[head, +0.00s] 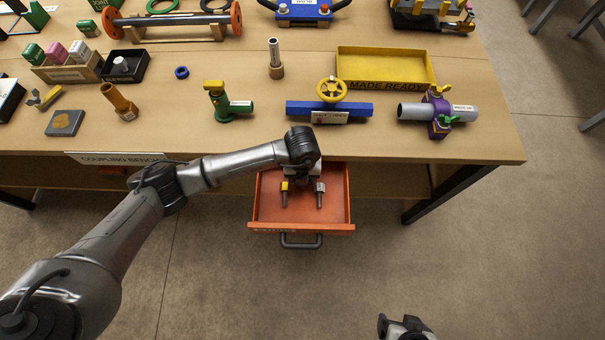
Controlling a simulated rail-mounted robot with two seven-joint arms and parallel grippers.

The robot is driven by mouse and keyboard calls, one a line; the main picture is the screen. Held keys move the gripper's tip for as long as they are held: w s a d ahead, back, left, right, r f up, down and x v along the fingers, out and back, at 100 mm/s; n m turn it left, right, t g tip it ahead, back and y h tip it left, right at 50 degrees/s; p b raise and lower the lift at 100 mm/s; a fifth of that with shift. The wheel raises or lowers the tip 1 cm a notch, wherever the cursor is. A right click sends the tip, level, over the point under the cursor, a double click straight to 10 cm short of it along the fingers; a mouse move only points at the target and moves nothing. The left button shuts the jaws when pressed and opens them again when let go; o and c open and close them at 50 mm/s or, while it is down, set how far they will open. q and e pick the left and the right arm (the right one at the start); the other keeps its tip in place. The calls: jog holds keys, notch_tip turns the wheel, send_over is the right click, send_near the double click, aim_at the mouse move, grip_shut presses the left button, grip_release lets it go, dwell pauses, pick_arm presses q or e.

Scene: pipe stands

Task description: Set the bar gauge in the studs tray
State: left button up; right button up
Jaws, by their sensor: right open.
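I cannot tell for sure which thing is the bar gauge or which container is the studs tray, as the labels are too small to read. The open orange drawer (342,222) below the table edge holds two small stemmed pieces, one yellow-topped (284,187) and one grey-topped (320,188). My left gripper (303,176) is over the back of the drawer, close to these pieces. Its fingers are mostly hidden by its wrist. My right gripper (402,326) is open, low at the bottom edge, partly cut off, away from the table and drawer.
A yellow tray (386,52) marked MADE READY looks empty. A black tray (137,72) holds a small pale-topped piece. A blue bar with a yellow handwheel (333,90), a grey pipe with a purple clamp (438,112) and a green valve (217,104) stand near the front edge.

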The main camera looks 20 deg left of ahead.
pick_arm(q)
jog(key=shift+w, duration=0.1)
jog(key=o, duration=1.1)
jog(key=shift+f, duration=0.1)
notch_tip(320, 180, up, 12)
jog(key=p, duration=0.3)
jog(key=shift+r, duration=0.2)
